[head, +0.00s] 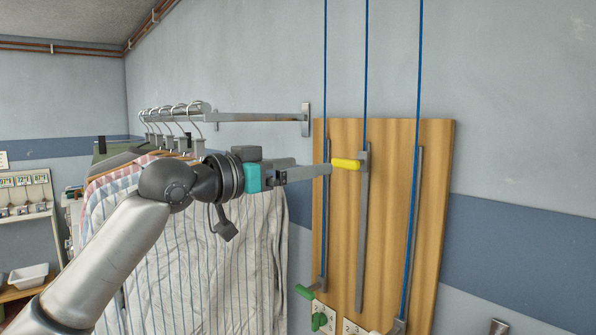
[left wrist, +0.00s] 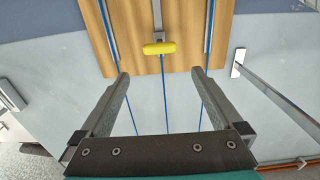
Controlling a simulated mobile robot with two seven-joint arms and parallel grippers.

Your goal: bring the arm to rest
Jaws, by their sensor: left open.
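My left arm comes in from the left in the head view. Its gripper (head: 327,170) points right, at the wooden board (head: 385,220) on the wall. In the left wrist view the two fingers of the gripper (left wrist: 158,74) stand wide apart with nothing between them. A yellow handle (head: 346,164) on the middle lever of the board is just past the fingertips. In the left wrist view the yellow handle (left wrist: 159,48) lies ahead of the gap, apart from both fingers. My right gripper is not in view.
Blue cords (head: 366,60) run up from the board's levers. A green handle (head: 304,292) sits low on the left lever. Striped shirts (head: 240,265) hang from a wall rail (head: 255,117) behind my arm. A white bin (head: 28,275) stands far left.

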